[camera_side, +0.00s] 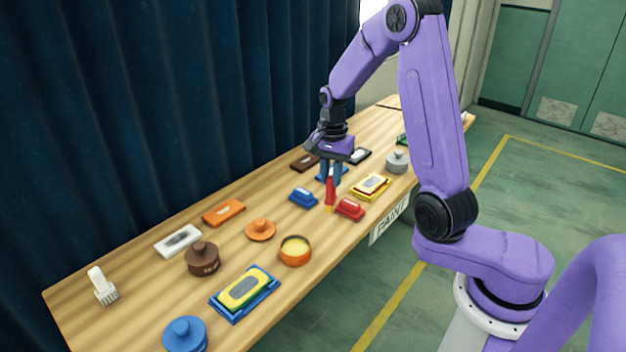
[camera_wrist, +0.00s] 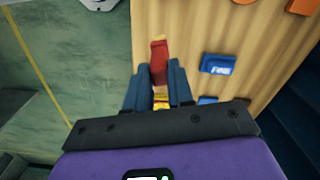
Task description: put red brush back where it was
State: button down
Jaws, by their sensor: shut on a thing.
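My gripper (camera_side: 330,168) points down over the table and is shut on the red brush (camera_side: 330,188). The brush hangs nearly upright between the blue fingers, with a yellow-orange lower end close to the tabletop; I cannot tell whether it touches. In the wrist view, the red brush (camera_wrist: 159,64) shows between the two fingertips (camera_wrist: 158,76). A small red case (camera_side: 349,209) lies just right of the brush's lower end in the side view. No mark showing the brush's former place is clear.
A blue case (camera_side: 303,198) lies left of the brush, and a yellow tray (camera_side: 359,193) lies to its right. An open orange tin (camera_side: 295,252), an orange lid (camera_side: 260,230) and a white brush-like thing (camera_side: 102,287) are nearer the camera. The table's front edge carries a PAINT sign (camera_side: 390,221).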

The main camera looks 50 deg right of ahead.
aim_at(331, 203)
jog(key=shift+d, duration=0.1)
dwell(0.3)
jog(key=shift+f, duration=3.8)
jog(key=shift+f, duration=0.6)
jog(key=c, duration=1.3)
grip_release()
jog(key=o, duration=0.6)
jog(key=shift+c, duration=0.2)
jog(key=c, duration=0.3)
